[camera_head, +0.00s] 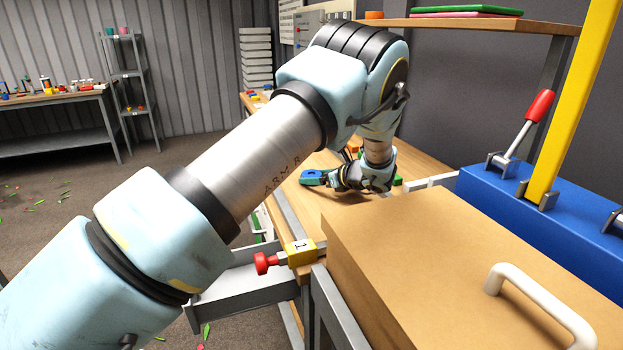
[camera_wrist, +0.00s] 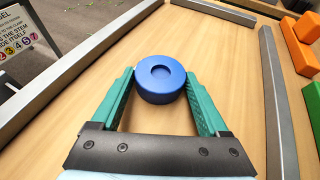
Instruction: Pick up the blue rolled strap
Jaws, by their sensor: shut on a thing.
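The blue rolled strap (camera_wrist: 160,80) is a short, round blue roll with a dimple in its top. It sits between the teal fingertips of my gripper (camera_wrist: 160,84) in the wrist view, and the fingers are shut on its two sides. In the head view the blue strap (camera_head: 313,177) shows small at the left end of my gripper (camera_head: 325,180), over the wooden bench. Whether it touches the bench top or is just above it, I cannot tell.
Grey metal rails (camera_wrist: 75,72) edge the wooden bench top (camera_wrist: 230,60). Orange blocks (camera_wrist: 297,48) and a green block lie at the right in the wrist view. A large tan box (camera_head: 430,260) with a white handle and a blue fixture (camera_head: 480,190) stand nearer in the head view.

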